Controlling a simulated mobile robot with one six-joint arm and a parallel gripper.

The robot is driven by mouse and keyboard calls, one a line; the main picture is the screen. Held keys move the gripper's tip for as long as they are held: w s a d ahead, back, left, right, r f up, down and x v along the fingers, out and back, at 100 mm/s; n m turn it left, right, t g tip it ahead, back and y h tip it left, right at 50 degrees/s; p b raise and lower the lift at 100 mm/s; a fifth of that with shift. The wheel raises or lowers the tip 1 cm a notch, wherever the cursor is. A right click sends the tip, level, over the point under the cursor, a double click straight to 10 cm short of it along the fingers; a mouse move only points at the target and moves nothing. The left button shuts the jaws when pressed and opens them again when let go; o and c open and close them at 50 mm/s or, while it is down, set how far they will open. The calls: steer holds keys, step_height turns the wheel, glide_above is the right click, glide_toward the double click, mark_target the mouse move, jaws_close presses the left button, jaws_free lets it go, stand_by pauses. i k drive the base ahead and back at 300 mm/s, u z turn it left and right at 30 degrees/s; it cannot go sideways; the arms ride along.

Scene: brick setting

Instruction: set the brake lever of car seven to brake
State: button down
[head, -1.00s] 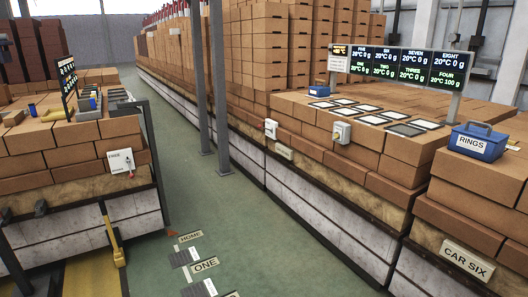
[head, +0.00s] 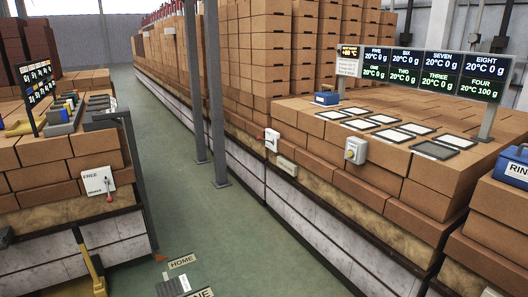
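A white plate (head: 98,181) marked FREE at its top sits on the end of the left brick stack. Its lower marking is too small to read surely. A small lever with a red tip (head: 109,197) hangs at the plate's right side, pointing down. A yellow upright handle (head: 92,265) stands below it by the left car's side. No car seven sign is readable, so I cannot tell which car this plate belongs to. My gripper is not in view.
A green aisle (head: 195,235) runs between the brick-laden cars, with grey posts (head: 217,100) along it. HOME (head: 182,262) is marked on the floor. The right car carries white-topped pads (head: 383,120), a display board (head: 435,73), a switch box (head: 355,150) and a blue box (head: 514,168).

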mark_target(258, 138)
steer(key=u, duration=0.2)
steer(key=i, duration=1.7)
steer(key=u, duration=0.65)
steer(key=i, duration=1.75)
steer(key=u, duration=0.3)
